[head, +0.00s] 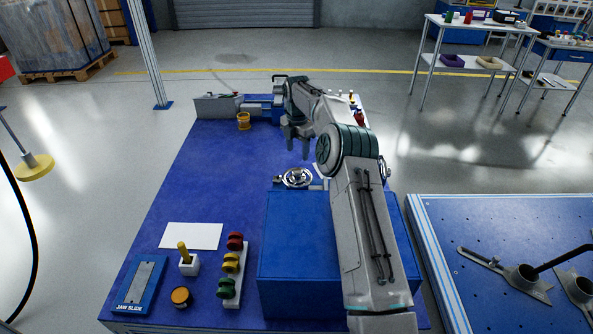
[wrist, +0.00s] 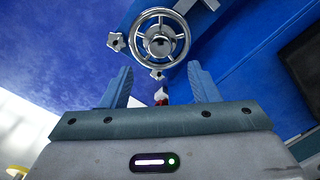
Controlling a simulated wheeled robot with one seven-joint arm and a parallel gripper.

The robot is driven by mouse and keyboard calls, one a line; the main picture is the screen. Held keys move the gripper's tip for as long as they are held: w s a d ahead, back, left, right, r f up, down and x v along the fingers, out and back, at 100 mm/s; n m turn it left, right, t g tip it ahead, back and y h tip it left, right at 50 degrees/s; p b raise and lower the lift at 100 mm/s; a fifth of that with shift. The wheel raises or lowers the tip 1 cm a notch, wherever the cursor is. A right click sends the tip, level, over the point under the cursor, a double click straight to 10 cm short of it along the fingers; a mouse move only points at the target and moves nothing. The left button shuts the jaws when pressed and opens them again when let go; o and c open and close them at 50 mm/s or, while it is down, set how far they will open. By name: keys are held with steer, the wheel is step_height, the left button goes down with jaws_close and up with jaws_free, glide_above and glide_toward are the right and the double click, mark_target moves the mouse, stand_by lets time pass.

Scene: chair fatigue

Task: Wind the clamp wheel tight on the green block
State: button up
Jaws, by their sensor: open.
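A spoked metal hand wheel (head: 296,178) sits on the blue table just behind a large blue box. It shows large in the wrist view (wrist: 160,38), with small star-shaped knobs by its rim. My gripper (head: 298,148) hangs above and behind the wheel in the head view, fingers down. In the wrist view my gripper (wrist: 160,88) is open, its two blue fingers apart with nothing held; the wheel lies beyond the fingertips. I cannot make out a green block at the wheel. A green round piece (head: 227,288) stands in the front rack.
The blue box (head: 310,240) stands under my arm. A white sheet (head: 192,236), a yellow-handled lever (head: 186,259) and a jaw slide plate (head: 142,284) lie front left. The table's left middle is clear.

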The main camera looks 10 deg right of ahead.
mark_target(297, 170)
step_height(297, 170, down, 9)
steer(key=shift+r+b, duration=0.2)
steer(key=shift+b, duration=0.1)
